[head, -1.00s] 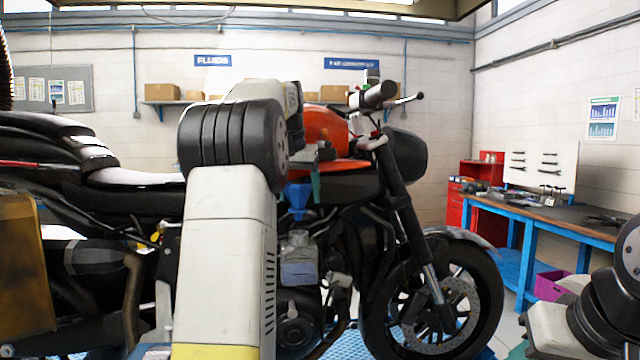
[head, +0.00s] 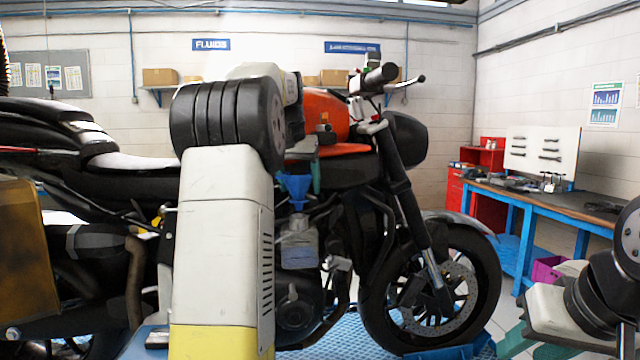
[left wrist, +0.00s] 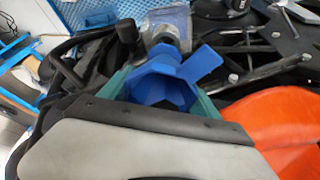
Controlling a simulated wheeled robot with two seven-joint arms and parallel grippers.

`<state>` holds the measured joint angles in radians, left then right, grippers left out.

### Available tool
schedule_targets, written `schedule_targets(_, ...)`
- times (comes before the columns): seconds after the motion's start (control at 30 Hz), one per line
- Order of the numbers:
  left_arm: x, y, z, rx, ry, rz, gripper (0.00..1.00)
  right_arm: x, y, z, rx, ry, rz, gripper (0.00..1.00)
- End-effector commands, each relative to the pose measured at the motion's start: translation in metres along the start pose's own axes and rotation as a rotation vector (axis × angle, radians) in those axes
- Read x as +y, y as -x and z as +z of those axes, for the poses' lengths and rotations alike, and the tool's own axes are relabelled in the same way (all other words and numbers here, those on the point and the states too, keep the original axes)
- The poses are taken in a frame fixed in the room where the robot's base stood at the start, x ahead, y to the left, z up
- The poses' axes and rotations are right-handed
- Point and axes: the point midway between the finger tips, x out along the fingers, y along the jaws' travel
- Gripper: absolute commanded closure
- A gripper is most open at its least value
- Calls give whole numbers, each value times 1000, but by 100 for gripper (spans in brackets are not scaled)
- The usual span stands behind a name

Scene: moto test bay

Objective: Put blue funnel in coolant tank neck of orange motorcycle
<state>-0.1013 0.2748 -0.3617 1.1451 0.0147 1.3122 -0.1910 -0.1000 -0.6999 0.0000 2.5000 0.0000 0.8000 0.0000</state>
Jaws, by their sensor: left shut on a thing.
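The blue funnel (head: 296,190) is upright over the coolant tank (head: 299,250), a translucent box on the side of the orange motorcycle (head: 326,115). My left gripper (head: 302,178) is shut on the funnel's upper part; my forearm hides much of it. The funnel's narrow end is at or just above the tank neck (head: 298,224); I cannot tell whether it is inside. The left wrist view shows the funnel (left wrist: 160,85) between teal fingers, with the tank (left wrist: 166,18) beyond it. My right gripper (head: 511,338) shows only partly at lower right, apart from the motorcycle.
Black frame tubes and hoses surround the tank. The front wheel (head: 430,290) stands to the right. A blue workbench (head: 540,205) with tools and a red cabinet (head: 480,165) are at the right, with a magenta bin (head: 546,270) below.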

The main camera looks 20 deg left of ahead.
Motion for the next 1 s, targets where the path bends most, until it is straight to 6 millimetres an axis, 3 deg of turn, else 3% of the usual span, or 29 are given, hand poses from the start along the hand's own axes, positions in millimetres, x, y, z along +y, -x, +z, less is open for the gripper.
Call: schedule_targets(1.0,0,-10,4,-1,0,0,68,0,0,0,0,0,0,64)
